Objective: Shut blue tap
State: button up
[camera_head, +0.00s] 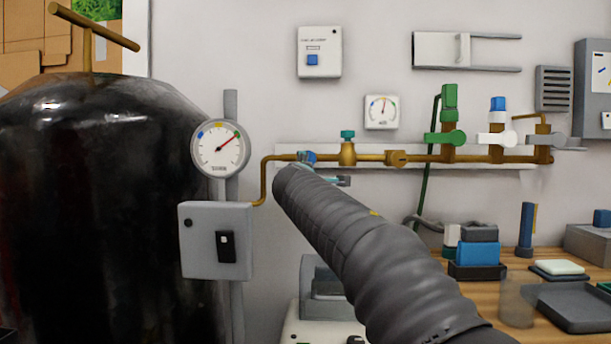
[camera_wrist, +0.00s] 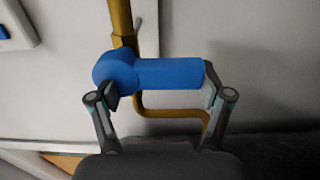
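The blue tap (camera_head: 308,156) sits at the left part of the brass pipe in the head view, partly behind the end of my arm. In the wrist view the blue tap (camera_wrist: 160,73) shows a round hub at left and a bar handle lying level to the right, across the pipe. My gripper (camera_wrist: 163,90) has its fingers spread wide, the left one by the hub and the right one at the handle's free end. The right fingertip looks very close to or touching the handle end; contact is unclear. The head view mostly hides the gripper.
A teal-topped valve (camera_head: 347,146), a green tap (camera_head: 446,138) and a white tap (camera_head: 497,139) sit farther right on the pipe. A black tank (camera_head: 95,200) and a gauge (camera_head: 220,148) stand left. A cluttered wooden bench (camera_head: 480,290) lies at lower right.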

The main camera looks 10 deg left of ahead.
jog(key=o, duration=0.3)
jog(key=s+d, duration=0.1)
jog(key=s, duration=1.1)
jog(key=shift+d, duration=0.25)
